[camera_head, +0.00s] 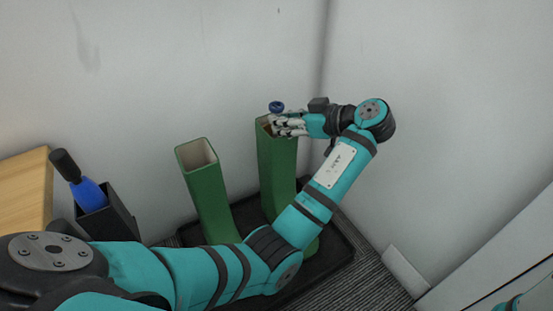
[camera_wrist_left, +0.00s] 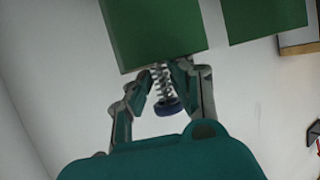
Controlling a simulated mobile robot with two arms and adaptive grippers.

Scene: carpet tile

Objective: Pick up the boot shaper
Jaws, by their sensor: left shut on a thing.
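The boot shaper (camera_head: 276,107) shows as a blue round knob just above the opening of the right-hand green boot (camera_head: 277,165). In the left wrist view its knob (camera_wrist_left: 169,106) and a pale coil spring (camera_wrist_left: 160,80) show between the fingers, with the spring running up to the boot's edge (camera_wrist_left: 155,35). The rest of the shaper is hidden at the boot. My left gripper (camera_head: 288,126) comes in from the right over the boot top and is shut on the shaper below its knob. My right gripper is not in view.
A second, open green boot (camera_head: 207,195) stands to the left. Both boots are on a dark tray (camera_head: 340,258). A dark holder (camera_head: 112,222) with a blue-handled tool (camera_head: 88,194) and a wooden unit (camera_head: 25,190) are at the left. White walls meet close behind the boots.

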